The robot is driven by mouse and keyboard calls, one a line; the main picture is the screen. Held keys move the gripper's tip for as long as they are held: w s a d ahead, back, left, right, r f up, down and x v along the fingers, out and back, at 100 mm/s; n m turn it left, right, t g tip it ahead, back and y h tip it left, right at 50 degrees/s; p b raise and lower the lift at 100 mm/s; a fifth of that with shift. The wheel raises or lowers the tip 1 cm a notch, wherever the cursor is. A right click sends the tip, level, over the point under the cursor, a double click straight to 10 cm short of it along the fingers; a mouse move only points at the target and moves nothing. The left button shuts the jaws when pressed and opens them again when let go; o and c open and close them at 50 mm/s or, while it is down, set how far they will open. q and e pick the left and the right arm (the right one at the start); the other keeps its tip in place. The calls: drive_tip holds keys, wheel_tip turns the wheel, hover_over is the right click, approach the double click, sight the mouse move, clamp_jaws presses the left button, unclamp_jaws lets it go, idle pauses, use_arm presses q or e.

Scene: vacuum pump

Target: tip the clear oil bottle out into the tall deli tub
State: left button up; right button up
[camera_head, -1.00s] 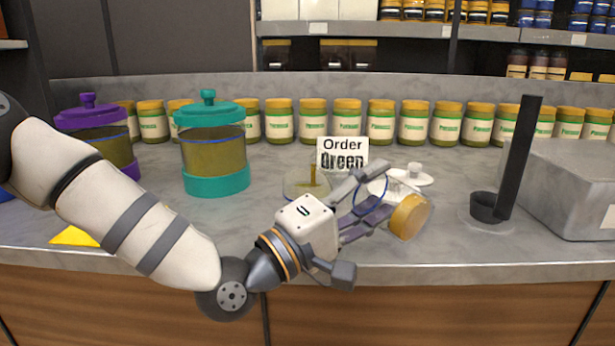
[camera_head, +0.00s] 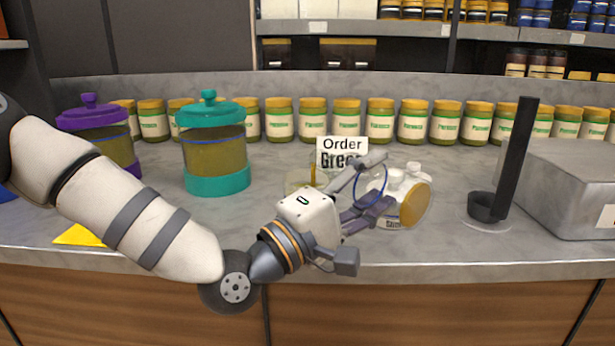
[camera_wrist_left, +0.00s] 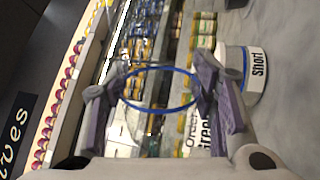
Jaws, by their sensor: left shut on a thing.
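In the left wrist view the blue ring (camera_wrist_left: 160,107) lies between the fingers (camera_wrist_left: 155,95). A clear tub (camera_head: 299,180) with a pale yellow tint stands left of the gripper, partly behind it and before the "Order Green" sign (camera_head: 341,145). Its height is hard to judge. The bottle's mouth is not distinct. My right gripper is not in view.
A teal-lidded jar (camera_head: 215,160) and a purple-lidded jar (camera_head: 90,118) stand left. Several labelled jars (camera_head: 380,122) line the back.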

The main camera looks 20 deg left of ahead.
use_arm(q)
drive_tip(key=shift+a+r+n, duration=0.1)
drive_tip(key=shift+r+n, duration=0.4)
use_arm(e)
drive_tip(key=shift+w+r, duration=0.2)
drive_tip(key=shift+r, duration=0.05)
